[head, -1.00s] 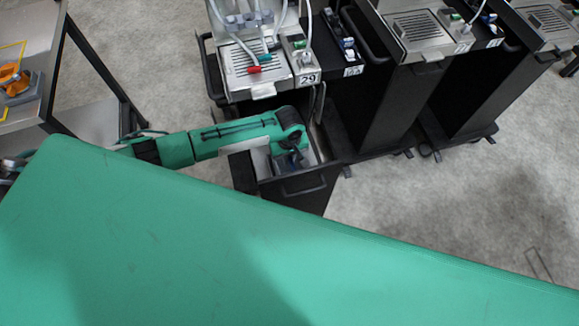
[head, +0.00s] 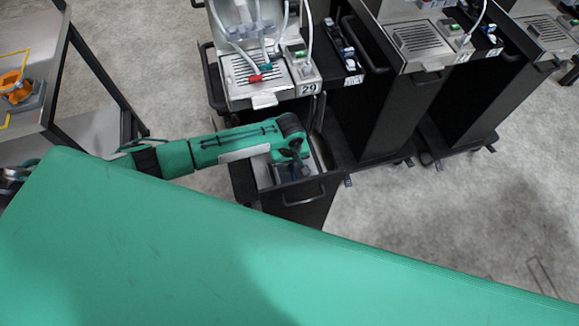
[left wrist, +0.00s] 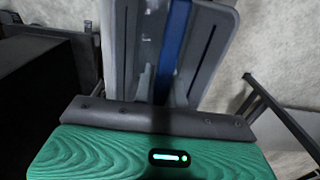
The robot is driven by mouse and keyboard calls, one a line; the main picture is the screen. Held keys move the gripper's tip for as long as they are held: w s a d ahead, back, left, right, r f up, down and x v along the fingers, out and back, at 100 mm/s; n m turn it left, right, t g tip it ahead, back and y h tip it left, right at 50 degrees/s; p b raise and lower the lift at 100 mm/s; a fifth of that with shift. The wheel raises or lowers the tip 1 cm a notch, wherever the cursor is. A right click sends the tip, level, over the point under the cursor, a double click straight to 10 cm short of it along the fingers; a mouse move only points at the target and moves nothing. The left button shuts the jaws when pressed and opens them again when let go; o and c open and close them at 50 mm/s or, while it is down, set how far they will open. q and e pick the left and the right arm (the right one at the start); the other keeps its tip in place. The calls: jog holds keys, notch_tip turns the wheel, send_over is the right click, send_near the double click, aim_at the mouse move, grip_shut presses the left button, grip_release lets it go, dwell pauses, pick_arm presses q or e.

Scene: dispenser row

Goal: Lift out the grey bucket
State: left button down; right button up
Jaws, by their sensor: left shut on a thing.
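The grey bucket (head: 263,174) sits low in the open black drawer (head: 318,188) under the station marked 29. Only part of it shows; my arm and gripper cover the rest. My left gripper (head: 292,172) reaches down into the drawer from above and is shut on the bucket. In the left wrist view its two grey fingers (left wrist: 163,60) stand close together, with a blue strip between them. My right gripper is not in view.
Station 29's drip tray (head: 250,75) and hoses stand just behind the drawer. More black dispenser carts (head: 375,110) stand to the right. A metal shelf table (head: 30,60) with an orange item (head: 16,92) is at the left. The floor right of the drawer is clear.

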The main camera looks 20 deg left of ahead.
pick_arm(q)
notch_tip(320, 180, up, 19)
jog(key=b, duration=0.1)
jog(key=shift+r, duration=0.2)
dwell(0.3)
jog(key=shift+p, duration=0.75)
